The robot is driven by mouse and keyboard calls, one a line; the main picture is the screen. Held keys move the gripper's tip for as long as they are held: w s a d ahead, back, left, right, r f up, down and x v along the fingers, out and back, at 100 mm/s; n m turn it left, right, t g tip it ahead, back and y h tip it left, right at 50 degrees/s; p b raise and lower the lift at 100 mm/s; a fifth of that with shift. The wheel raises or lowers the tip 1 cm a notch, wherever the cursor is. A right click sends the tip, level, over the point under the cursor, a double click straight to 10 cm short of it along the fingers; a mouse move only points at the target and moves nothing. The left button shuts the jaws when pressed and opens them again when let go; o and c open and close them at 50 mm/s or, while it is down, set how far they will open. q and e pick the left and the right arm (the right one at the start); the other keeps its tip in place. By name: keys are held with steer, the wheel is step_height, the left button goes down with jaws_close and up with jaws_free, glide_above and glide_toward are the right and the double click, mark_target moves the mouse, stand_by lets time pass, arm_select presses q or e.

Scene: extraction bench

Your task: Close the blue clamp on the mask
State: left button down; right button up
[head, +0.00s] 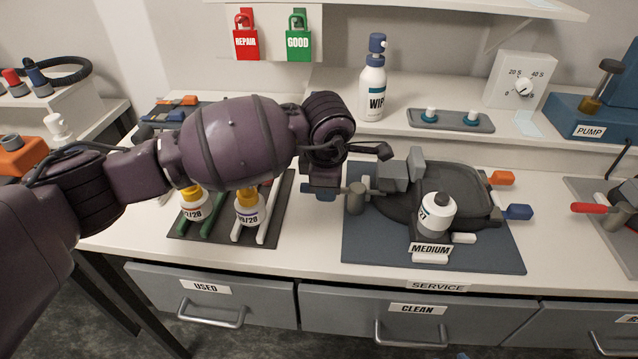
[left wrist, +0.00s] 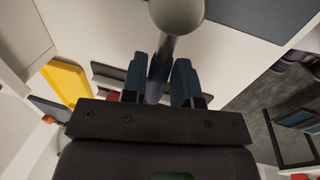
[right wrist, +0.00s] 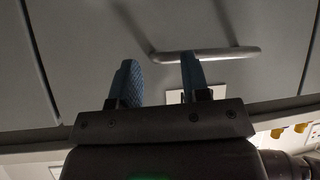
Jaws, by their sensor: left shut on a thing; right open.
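The dark mask (head: 455,188) lies on a blue-grey mat (head: 385,250), with a white canister (head: 437,212) on it. A blue clamp tab (head: 518,212) sticks out at its right edge, below an orange tab (head: 500,178). My left gripper (head: 322,190) is left of the mask, apart from the blue tab. It is shut on a dark blue lever handle (left wrist: 157,70) joined to a rounded grey post (left wrist: 178,12), which also shows in the head view (head: 357,197). My right gripper (right wrist: 160,82) is open and empty before a grey drawer front; it is out of the head view.
Canisters (head: 249,207) stand on a dark rack left of the mat. A wipe bottle (head: 372,88) and small tray (head: 450,120) are behind. A red lever (head: 589,208) is at the right. A drawer handle (right wrist: 207,56) is near my right fingers.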

arm_select(q)
steer(key=c, duration=0.9)
jaws_free()
steer(key=shift+r, duration=0.15)
step_height(320, 180, up, 10)
steer(key=s+p, duration=0.1)
steer(key=s, duration=0.1)
steer(key=shift+a+r, duration=0.15)
steer(key=shift+r, duration=0.05)
steer(key=shift+s, duration=0.1)
